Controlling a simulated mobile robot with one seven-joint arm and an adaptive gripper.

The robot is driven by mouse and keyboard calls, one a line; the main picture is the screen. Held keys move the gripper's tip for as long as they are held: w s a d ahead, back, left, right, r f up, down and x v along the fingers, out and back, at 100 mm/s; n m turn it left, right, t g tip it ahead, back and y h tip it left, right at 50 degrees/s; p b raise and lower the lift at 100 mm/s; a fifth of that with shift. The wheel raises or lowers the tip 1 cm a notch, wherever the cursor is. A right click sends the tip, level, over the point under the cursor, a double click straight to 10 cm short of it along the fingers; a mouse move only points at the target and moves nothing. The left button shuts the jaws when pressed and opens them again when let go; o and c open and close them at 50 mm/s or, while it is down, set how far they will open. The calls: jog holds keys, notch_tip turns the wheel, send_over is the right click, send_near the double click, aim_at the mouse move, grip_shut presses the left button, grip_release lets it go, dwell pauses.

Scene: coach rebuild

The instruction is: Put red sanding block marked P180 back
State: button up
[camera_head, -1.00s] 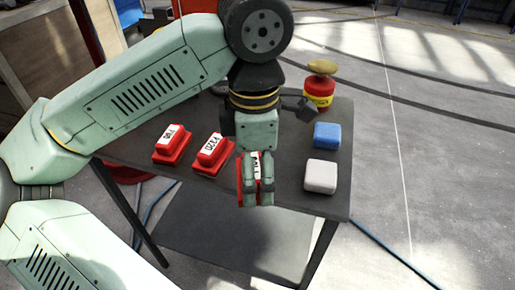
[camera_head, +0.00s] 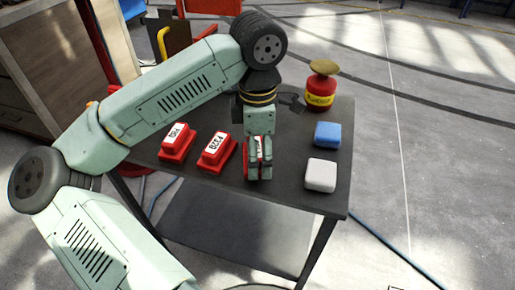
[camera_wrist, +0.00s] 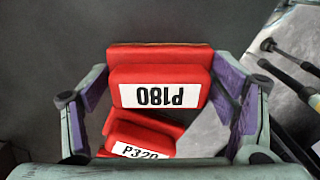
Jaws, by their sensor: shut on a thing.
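The red sanding block marked P180 (camera_wrist: 160,73) is between my finger pads in the wrist view, its label upside down. My gripper (camera_head: 258,174) is shut on it over the front part of the dark table (camera_head: 285,195). In the head view the fingers hide most of the block, and only a little red (camera_head: 246,160) shows. I cannot tell whether it touches the table. A red block marked P320 (camera_head: 214,155) lies just left of my gripper; it also shows below the held block in the wrist view (camera_wrist: 142,138). Another red block (camera_head: 175,145) lies further left, its label unclear.
A white block (camera_head: 320,176) and a blue block (camera_head: 327,134) stand on the right of the table. A red can with a yellow band (camera_head: 320,95) and a tan top stands at the back right. Bare tabletop lies between my gripper and the white block.

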aim_at(259, 147)
jog(key=shift+f, duration=0.1)
jog(key=o, duration=1)
notch_tip(259, 147, up, 12)
jog(key=shift+r+b, duration=0.15)
jog(key=shift+b, duration=0.3)
jog(key=shift+d, duration=0.15)
